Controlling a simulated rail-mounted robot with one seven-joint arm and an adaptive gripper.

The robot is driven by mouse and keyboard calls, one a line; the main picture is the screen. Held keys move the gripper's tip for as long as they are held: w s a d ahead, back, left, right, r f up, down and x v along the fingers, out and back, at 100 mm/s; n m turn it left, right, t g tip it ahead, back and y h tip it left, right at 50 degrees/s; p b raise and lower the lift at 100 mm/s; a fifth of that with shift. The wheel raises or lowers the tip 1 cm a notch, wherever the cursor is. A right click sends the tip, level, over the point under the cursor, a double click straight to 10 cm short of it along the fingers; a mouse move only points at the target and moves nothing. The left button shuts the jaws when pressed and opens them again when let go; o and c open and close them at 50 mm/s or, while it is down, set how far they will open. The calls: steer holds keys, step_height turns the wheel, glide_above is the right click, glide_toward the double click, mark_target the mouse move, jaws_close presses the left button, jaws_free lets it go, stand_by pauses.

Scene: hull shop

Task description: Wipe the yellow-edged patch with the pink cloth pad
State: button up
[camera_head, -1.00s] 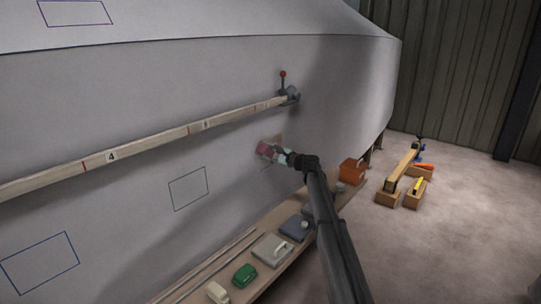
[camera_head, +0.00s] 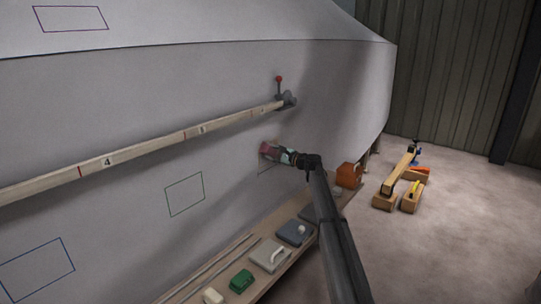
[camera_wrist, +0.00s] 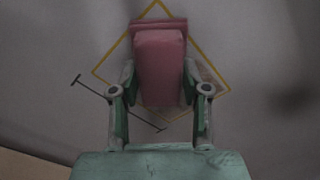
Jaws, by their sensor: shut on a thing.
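The pink cloth pad (camera_wrist: 160,65) is held between the two fingers of my gripper (camera_wrist: 160,100) in the wrist view. The yellow-edged patch (camera_wrist: 107,57) shows on the grey hull behind the pad, as a tilted square. The pad covers its middle. A brownish smudge shows inside the patch, right of the pad. I cannot tell whether the pad touches the hull. In the head view the pad (camera_head: 268,151) is up against or close to the hull, with my gripper (camera_head: 283,155) at its right; the patch is mostly hidden there.
A numbered batten (camera_head: 150,145) runs along the hull above, ending at a red-knobbed clamp (camera_head: 280,90). A shelf below (camera_head: 225,268) carries a green block (camera_head: 242,281), a grey tool (camera_head: 270,256) and an orange box (camera_head: 349,175). A dark T-ended line (camera_wrist: 118,103) crosses below-left of the patch.

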steer(key=w+d, duration=0.1)
steer(key=w, duration=0.1)
steer(key=w+d, duration=0.1)
steer(key=w, duration=0.1)
steer(key=shift+d+f, duration=0.15)
steer(key=shift+d, duration=0.25)
steer(key=o, duration=0.4)
steer(key=c, duration=0.4)
steer(key=shift+s+d, duration=0.1)
steer(key=shift+s, duration=0.05)
steer(key=shift+s+d, duration=0.25)
steer(key=shift+d, duration=0.1)
steer(key=shift+v, duration=2.5)
